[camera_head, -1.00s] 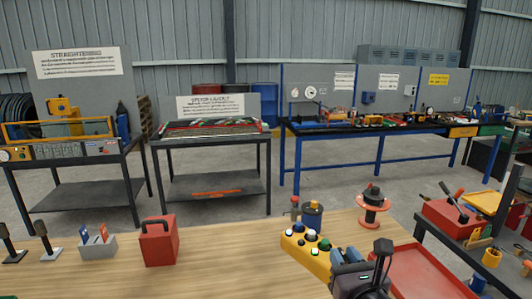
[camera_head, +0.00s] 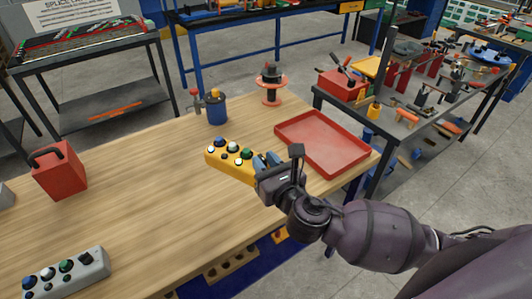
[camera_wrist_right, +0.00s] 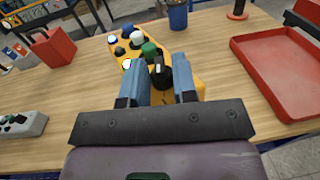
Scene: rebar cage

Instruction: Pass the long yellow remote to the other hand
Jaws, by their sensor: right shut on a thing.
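The long yellow remote (camera_head: 230,158) has several coloured knobs on its top face. My right gripper (camera_head: 267,162) is shut on its near right end in the head view, and the far end sticks out to the left. In the right wrist view, the two blue-grey fingers (camera_wrist_right: 161,80) straddle the remote (camera_wrist_right: 125,46), around a dark knob. The remote is over the wooden table (camera_head: 150,205); I cannot tell whether it touches the top. My left gripper is not in view.
A red tray (camera_head: 325,143) lies right of the remote. A blue pot (camera_head: 216,108) and an orange spool (camera_head: 270,88) stand behind it. A grey control box (camera_head: 65,275) and a red box (camera_head: 60,172) are at the left. The table's middle is clear.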

